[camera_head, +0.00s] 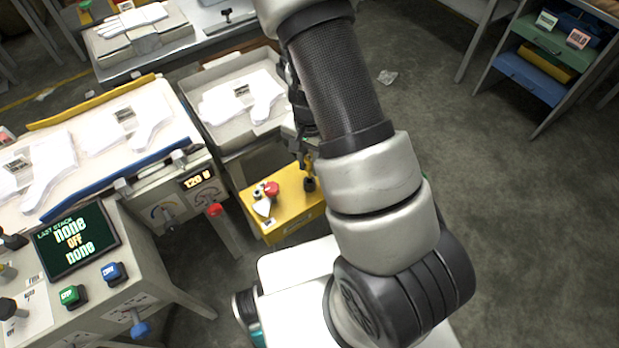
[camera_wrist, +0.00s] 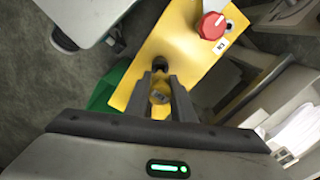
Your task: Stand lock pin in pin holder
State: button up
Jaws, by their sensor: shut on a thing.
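A yellow lock pin (camera_wrist: 160,97) is between the fingers of my gripper (camera_wrist: 162,84) in the wrist view. The fingers are shut on it. The black pin holder (camera_wrist: 160,63) shows just past the fingertips on top of the yellow box (camera_wrist: 175,42). In the head view the pin (camera_head: 308,164) appears just above the dark holder (camera_head: 310,184), at the right part of the yellow box (camera_head: 291,212). The fingers and pin hide part of the holder, and I cannot tell whether the pin's lower end is inside it.
A red knob (camera_head: 271,188) and a small white tag (camera_head: 263,207) are on the yellow box, left of the holder. A grey tray with a white glove (camera_head: 243,97) stands behind it. A control panel with a screen (camera_head: 76,240) is at left. Open floor lies right.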

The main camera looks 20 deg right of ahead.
aim_at(310, 167)
jog(key=shift+f+b, duration=0.55)
jog(key=shift+f, duration=1.65)
